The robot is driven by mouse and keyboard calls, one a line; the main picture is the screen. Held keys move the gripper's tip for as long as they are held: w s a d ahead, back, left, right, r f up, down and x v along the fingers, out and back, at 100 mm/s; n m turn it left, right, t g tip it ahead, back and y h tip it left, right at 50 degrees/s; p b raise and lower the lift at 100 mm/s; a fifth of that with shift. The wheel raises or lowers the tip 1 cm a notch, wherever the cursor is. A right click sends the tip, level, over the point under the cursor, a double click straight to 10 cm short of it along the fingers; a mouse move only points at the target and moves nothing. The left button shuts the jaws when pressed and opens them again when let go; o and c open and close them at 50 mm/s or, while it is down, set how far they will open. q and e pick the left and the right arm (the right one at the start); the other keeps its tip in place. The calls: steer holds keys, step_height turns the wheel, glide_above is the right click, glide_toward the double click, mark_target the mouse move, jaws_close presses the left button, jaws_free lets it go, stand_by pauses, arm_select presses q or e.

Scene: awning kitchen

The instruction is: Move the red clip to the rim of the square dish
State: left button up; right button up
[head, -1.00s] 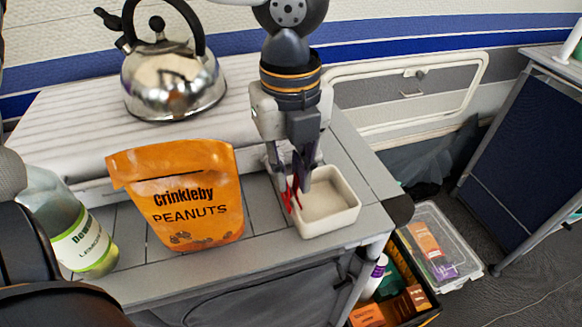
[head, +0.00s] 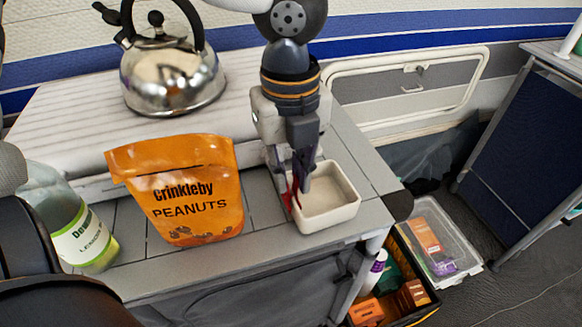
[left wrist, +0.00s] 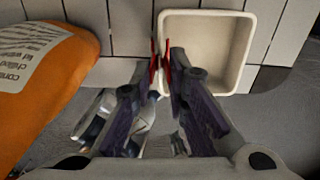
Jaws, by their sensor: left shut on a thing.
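The red clip (head: 291,194) is at the left wall of the square dish (head: 345,215), a cream dish on the grey counter. My left gripper (head: 299,186) points down over that wall, shut on the clip; its fingers partly hide it. In the left wrist view, the clip (left wrist: 168,68) shows as two red strips between the fingertips, one on each side of the dish's left rim (left wrist: 161,30). The clip appears astride the rim; I cannot tell how firmly it sits. The dish is empty. My right gripper is not seen.
An orange peanut pouch (head: 190,195) stands left of the dish. A bottle (head: 80,235) is at the far left and a steel kettle (head: 170,75) at the back. The counter's right edge is close to the dish; a crate (head: 420,300) is below.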

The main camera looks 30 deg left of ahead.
arm_select(q)
steer(key=o, duration=0.8)
step_height(320, 180, up, 7)
stand_by(0.8)
stand_by(0.3)
